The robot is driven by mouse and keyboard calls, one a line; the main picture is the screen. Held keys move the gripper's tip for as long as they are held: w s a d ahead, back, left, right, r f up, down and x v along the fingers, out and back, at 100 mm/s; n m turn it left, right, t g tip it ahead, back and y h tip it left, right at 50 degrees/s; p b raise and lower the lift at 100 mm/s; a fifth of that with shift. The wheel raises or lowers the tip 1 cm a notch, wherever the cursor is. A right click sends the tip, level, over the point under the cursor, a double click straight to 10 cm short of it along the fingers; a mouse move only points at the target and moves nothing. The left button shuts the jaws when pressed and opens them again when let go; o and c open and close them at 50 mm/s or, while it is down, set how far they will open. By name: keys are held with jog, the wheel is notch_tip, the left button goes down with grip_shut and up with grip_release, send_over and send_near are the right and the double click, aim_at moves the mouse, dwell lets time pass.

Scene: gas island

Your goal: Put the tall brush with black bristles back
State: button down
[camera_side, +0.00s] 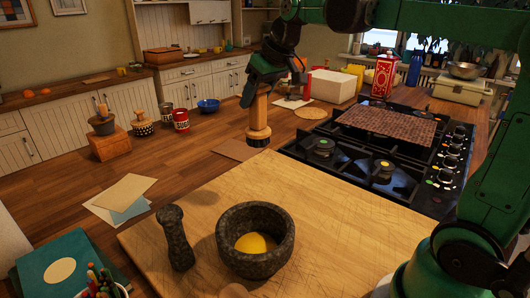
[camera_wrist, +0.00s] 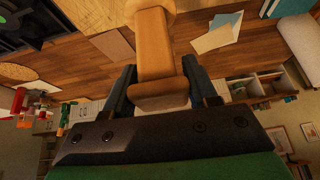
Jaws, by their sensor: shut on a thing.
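The brush (camera_side: 258,125) is a pale wooden piece with a thick handle and a narrow dark band at its lower end, which looks like the black bristles. It hangs upright in the side view, above the brown wooden surface and near the stove's left corner. My gripper (camera_side: 257,93) is shut around the upper part of its handle. In the wrist view the wooden handle (camera_wrist: 156,50) lies between the two dark fingers of my gripper (camera_wrist: 160,88). The bristle end is out of that view.
A gas stove (camera_side: 335,163) is to the right. A wooden board (camera_side: 345,225) in front bears a stone mortar (camera_side: 228,240) and pestle (camera_side: 174,238). A brown block (camera_side: 110,146), patterned pot (camera_side: 143,128), red cup (camera_side: 181,121) and blue bowl (camera_side: 208,106) stand left.

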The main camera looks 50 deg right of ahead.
notch_tip(320, 180, down, 16)
dwell(0.5)
jog(key=shift+c, duration=1.3)
grip_release()
jog(key=shift+f, duration=0.15)
jog(key=v, duration=1.2)
jog(key=shift+t, duration=0.8)
jog(key=s+a+f, duration=0.1)
jog(key=s+a, duration=0.1)
jog(key=s+a+f, duration=0.3)
jog(key=s+a, duration=0.1)
jog(key=shift+a+f, duration=0.25)
jog(key=shift+a, duration=0.1)
